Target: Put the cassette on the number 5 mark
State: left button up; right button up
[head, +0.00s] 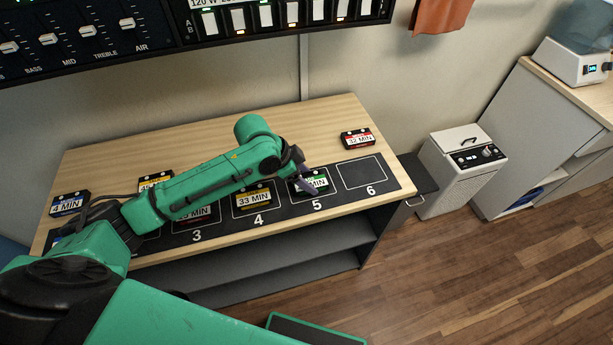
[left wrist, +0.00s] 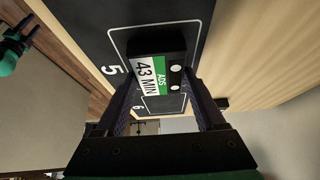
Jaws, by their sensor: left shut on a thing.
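The green-labelled cassette (head: 316,184), reading 43 MIN, is at the number 5 mark (head: 317,205) on the dark mat. My left gripper (head: 304,178) is shut on this cassette, partly covering it in the head view. In the left wrist view the cassette (left wrist: 158,74) lies between the two fingers, within or over the white outline beside the 5 (left wrist: 110,70). I cannot tell whether its underside touches the mat.
The 33 MIN cassette (head: 254,198) sits on mark 4, and a red-labelled one (head: 194,214) on mark 3. Mark 6 (head: 362,172) is empty. A red-labelled 32 MIN cassette (head: 357,139) lies on bare wood behind it. A blue-labelled cassette (head: 69,204) is at the far left.

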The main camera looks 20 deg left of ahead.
pick_arm(q)
jog(key=o, duration=1.4)
jog(key=shift+f, duration=0.1)
jog(key=shift+c, duration=0.2)
jog(key=v, duration=1.2)
